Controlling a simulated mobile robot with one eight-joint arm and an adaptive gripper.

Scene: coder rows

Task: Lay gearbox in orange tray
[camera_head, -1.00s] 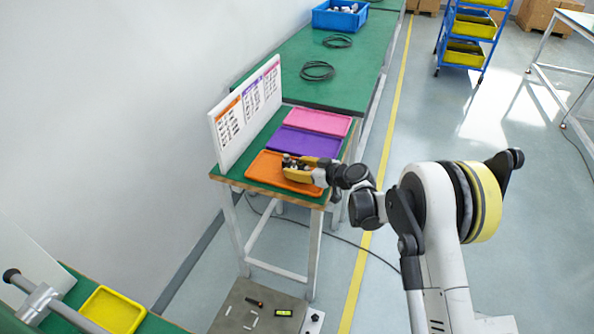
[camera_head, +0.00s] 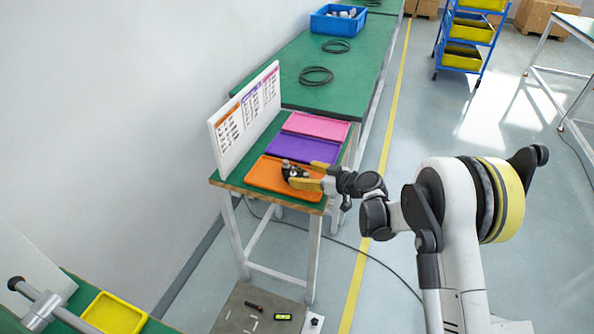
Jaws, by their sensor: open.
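The orange tray (camera_head: 264,178) lies on the green-topped stand at the near end of its row of trays. A small grey and dark part, which looks like the gearbox (camera_head: 286,165), is in the orange tray toward its far side. My gripper (camera_head: 291,174) is open over the tray, coming in from the right, with its fingertips close beside the part. The fingers hide some of the part, and I cannot tell whether they touch it.
A purple tray (camera_head: 285,147) and a pink tray (camera_head: 316,126) lie beyond the orange one. A white label board (camera_head: 246,108) stands along their left side. A yellow tray (camera_head: 115,314) is at lower left. A blue crate (camera_head: 338,21) and coiled cables (camera_head: 316,76) are on the far bench.

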